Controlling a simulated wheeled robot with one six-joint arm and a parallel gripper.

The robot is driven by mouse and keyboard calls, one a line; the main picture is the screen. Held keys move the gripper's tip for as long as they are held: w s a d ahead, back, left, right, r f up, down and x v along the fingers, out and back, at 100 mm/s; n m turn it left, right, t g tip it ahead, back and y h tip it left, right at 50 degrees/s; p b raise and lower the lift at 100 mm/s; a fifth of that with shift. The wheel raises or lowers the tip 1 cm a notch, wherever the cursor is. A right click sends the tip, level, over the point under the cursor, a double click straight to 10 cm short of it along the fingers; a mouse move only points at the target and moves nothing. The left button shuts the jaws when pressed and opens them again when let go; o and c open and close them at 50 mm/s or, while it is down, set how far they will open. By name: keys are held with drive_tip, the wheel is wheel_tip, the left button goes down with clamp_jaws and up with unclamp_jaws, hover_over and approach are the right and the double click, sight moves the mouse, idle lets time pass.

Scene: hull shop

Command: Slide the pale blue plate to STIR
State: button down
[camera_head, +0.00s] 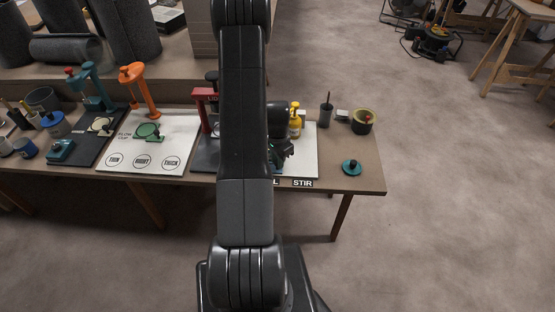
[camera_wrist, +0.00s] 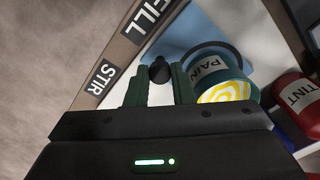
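In the wrist view the pale blue plate (camera_wrist: 204,34) lies at the upper middle, partly hidden by a paint can and my gripper. The teal PAINT can (camera_wrist: 222,75) with a yellow swirl stands on the plate's side of the board. A dark round knob (camera_wrist: 160,69) sits between my gripper's green fingers (camera_wrist: 161,80), which close in on both its sides. The STIR label (camera_wrist: 101,78) is on the board's edge, left of my fingers. In the head view my gripper (camera_head: 279,153) is above the board, and my arm hides most of the plate. The STIR label shows there too (camera_head: 302,183).
The FILL label (camera_wrist: 147,18) is beside STIR.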

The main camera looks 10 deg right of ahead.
drive_tip(key=s+d+b, duration=0.1)
drive_tip(key=d, duration=0.2)
drive_tip(key=s+d+b, duration=0.1)
drive_tip(key=d, duration=0.3)
drive_tip(key=s+d+b, duration=0.1)
drive_tip(key=d, duration=0.3)
drive_tip(key=shift+s+d, duration=0.1)
drive_tip(key=shift+d, duration=0.35)
drive_tip(key=c, duration=1.5)
unclamp_jaws()
drive_tip(key=shift+c, duration=0.2)
drive_tip(key=shift+s+d, duration=0.15)
drive_tip(key=shift+d, duration=0.1)
drive_tip(key=shift+a, duration=0.1)
drive_tip(key=shift+r, duration=0.55)
wheel_tip(320, 180, up, 13)
